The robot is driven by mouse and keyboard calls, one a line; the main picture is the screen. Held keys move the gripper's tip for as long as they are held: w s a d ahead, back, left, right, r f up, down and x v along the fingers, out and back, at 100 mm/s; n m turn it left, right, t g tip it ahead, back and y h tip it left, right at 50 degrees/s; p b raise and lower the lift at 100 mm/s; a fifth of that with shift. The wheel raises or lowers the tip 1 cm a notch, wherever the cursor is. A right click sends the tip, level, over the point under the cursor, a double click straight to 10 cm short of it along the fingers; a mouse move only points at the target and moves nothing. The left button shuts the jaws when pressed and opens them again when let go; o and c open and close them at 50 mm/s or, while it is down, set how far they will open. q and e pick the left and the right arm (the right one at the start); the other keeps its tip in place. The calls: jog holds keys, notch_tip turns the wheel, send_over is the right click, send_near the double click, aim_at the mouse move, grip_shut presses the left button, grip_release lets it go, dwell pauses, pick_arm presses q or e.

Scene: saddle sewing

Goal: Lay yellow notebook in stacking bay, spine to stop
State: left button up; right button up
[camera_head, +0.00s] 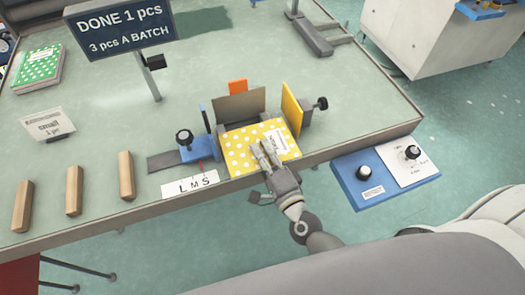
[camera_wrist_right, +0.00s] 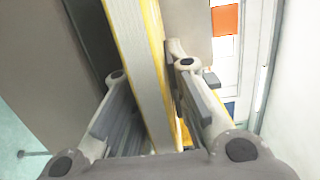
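The yellow notebook (camera_head: 240,152), with white dots and a white label, lies in the stacking bay between its upright plates, its near edge by the table's front edge. The bay has a grey back plate (camera_head: 240,104) and a yellow side plate (camera_head: 291,108). My right gripper (camera_head: 264,147) is at the notebook's near side, seeming shut on it. In the right wrist view the notebook's page edge (camera_wrist_right: 150,75) runs between the two fingers. The contact with the pads is partly hidden. The notebook's far edge and its contact with the stop are unclear. My left gripper is out of view.
A blue clamp with a knob (camera_head: 186,143) and an L M S strip (camera_head: 190,186) sit left of the bay. Several wooden blocks (camera_head: 74,190) lie further left. A sign (camera_head: 118,28) and green notebooks (camera_head: 38,68) stand behind. A blue control panel (camera_head: 363,180) is at right.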

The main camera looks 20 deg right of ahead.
jog(key=o, duration=0.5)
jog(key=shift+c, duration=0.2)
jog(key=shift+s, duration=0.1)
jog(key=shift+s+f, duration=0.1)
jog(key=shift+f, duration=0.3)
jog(key=shift+s+a+f, duration=0.1)
jog(key=shift+s, duration=0.35)
jog(key=shift+s+d+r+b, duration=0.2)
jog(key=shift+s+b, duration=0.1)
jog(key=shift+s, duration=1.9)
jog(key=shift+s+d+r+b, duration=0.15)
jog(key=shift+s+b, duration=0.1)
jog(key=shift+s, duration=1.95)
jog(key=shift+a+f, duration=0.1)
